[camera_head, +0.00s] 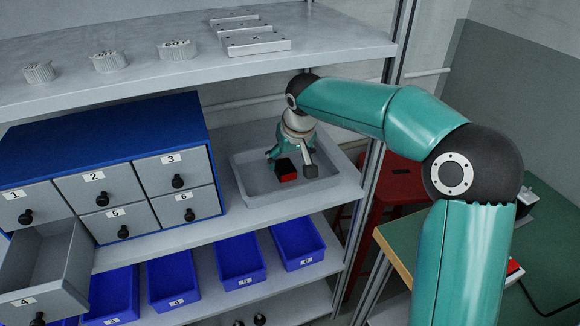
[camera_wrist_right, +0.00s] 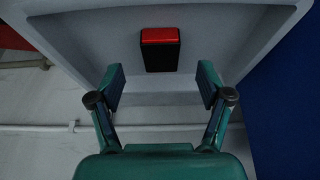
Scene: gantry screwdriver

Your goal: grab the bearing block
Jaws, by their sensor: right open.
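A small block with a red top and black body, seemingly the bearing block (camera_head: 286,170), lies in a grey tray (camera_head: 335,187) on the middle shelf. It also shows in the right wrist view (camera_wrist_right: 160,50), beyond the fingertips and roughly centred between them. My right gripper (camera_head: 291,164) reaches down over the tray from the right. Its two fingers are spread and empty, and the right wrist view shows the open gripper (camera_wrist_right: 161,84) with a gap to the block. My left gripper is in neither view.
A blue cabinet (camera_head: 100,140) with numbered drawers stands left of the tray; drawer 4 (camera_head: 40,275) is pulled out. The top shelf (camera_head: 110,85) hangs above, with caps and flat plates on it. Blue bins (camera_head: 240,262) sit below. A shelf post (camera_head: 372,190) stands right of the tray.

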